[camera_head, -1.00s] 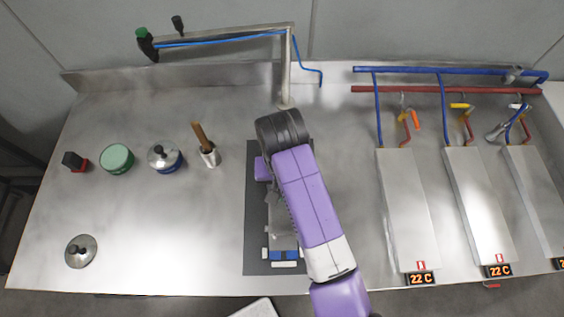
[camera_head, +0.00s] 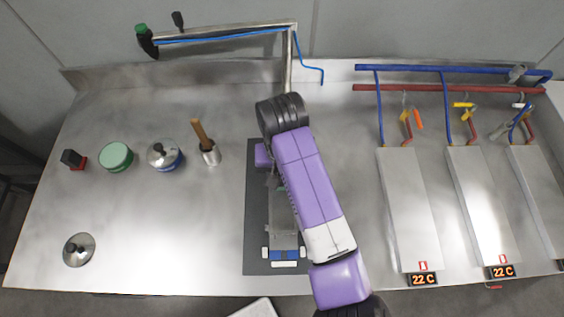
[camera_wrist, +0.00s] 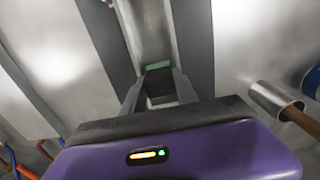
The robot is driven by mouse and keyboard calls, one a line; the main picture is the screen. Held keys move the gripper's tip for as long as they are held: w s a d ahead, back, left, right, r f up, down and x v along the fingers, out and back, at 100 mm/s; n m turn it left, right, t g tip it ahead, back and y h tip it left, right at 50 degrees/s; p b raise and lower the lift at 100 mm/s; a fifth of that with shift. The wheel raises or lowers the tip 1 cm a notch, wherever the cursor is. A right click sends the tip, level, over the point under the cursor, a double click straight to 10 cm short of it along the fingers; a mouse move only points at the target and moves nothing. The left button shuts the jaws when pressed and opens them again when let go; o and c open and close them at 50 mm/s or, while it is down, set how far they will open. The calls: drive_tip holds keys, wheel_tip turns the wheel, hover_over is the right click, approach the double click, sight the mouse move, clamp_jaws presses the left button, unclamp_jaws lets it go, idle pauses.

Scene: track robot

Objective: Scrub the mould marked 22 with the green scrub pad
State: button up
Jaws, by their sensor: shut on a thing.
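My gripper (camera_wrist: 158,85) is shut on the green scrub pad (camera_wrist: 158,66), of which a small strip shows between and beyond the fingertips. The pad is over a shiny metal piece (camera_wrist: 150,25) flanked by dark strips; I cannot tell whether it touches. No bare number 22 is readable.
Blue and red pipes (camera_head: 440,70) run behind the plates. A green pot (camera_head: 116,157), a blue pot (camera_head: 164,155) and a metal cup with a wooden handle (camera_head: 209,153) stand left of the mat. A lid (camera_head: 79,250) lies front left. The counter between is clear.

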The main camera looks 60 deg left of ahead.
drive_tip(key=shift+f, duration=0.15)
drive_tip(key=shift+w+a+b, duration=0.35)
drive_tip(key=shift+a+b, duration=0.1)
drive_tip(key=shift+a, duration=0.2)
drive_tip(key=shift+w+a, duration=0.25)
drive_tip(key=shift+a, duration=0.25)
drive_tip(key=shift+r, duration=0.2)
drive_tip(key=shift+d, duration=0.2)
drive_tip(key=shift+s+d+p, duration=0.5)
drive_tip(key=shift+d+p, duration=0.4)
drive_tip(key=shift+p, duration=0.35)
